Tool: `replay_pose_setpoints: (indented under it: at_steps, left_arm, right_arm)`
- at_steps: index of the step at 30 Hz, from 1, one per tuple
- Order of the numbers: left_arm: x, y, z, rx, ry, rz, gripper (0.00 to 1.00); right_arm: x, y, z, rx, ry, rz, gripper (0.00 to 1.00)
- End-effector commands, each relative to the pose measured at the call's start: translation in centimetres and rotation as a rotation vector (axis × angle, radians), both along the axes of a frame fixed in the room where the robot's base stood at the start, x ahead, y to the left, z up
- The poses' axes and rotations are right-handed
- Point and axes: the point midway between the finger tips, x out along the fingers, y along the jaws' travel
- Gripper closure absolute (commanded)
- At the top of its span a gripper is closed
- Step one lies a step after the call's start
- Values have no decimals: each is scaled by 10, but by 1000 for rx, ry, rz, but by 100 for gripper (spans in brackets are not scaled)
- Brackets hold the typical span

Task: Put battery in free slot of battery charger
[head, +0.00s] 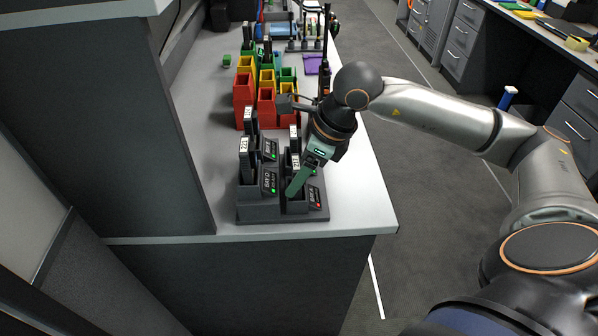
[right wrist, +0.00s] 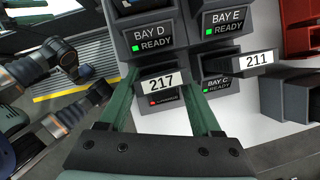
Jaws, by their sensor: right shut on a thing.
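The battery charger (head: 262,212) is a dark block of several bays at the near end of the bench. My right gripper (head: 298,182) has green fingers and points down at its front-right bay. In the right wrist view, the fingers (right wrist: 165,100) are shut on the sides of battery 217 (right wrist: 161,83). This battery stands at the bay with the red light (right wrist: 153,102); how deep it sits is hidden. Battery 211 (right wrist: 256,62) stands by Bay C (right wrist: 219,87), lit green. Bays D (right wrist: 150,42) and E (right wrist: 224,30) read READY. My left gripper is not in view.
Red bins (head: 243,92), yellow bins and green bins stand behind the charger. A grey partition (head: 165,150) rises close on the left. The bench top (head: 355,185) is clear right of the charger, up to its edge.

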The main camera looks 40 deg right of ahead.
Motion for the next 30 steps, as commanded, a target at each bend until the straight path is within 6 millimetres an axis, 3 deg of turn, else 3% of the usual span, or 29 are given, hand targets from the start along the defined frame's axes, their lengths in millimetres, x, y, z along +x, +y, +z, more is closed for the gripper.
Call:
replay_pose_setpoints:
  at_steps: [11,12,21,30]
  left_arm:
    - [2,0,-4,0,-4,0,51]
    - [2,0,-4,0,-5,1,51]
    - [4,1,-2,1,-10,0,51]
    - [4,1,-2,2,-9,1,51]
  right_arm:
    - [0,0,-4,1,-1,0,100]
    - [0,0,-3,1,-1,0,31]
    - [0,0,-3,0,0,0,0]
    - [0,-1,-1,-1,-1,0,0]
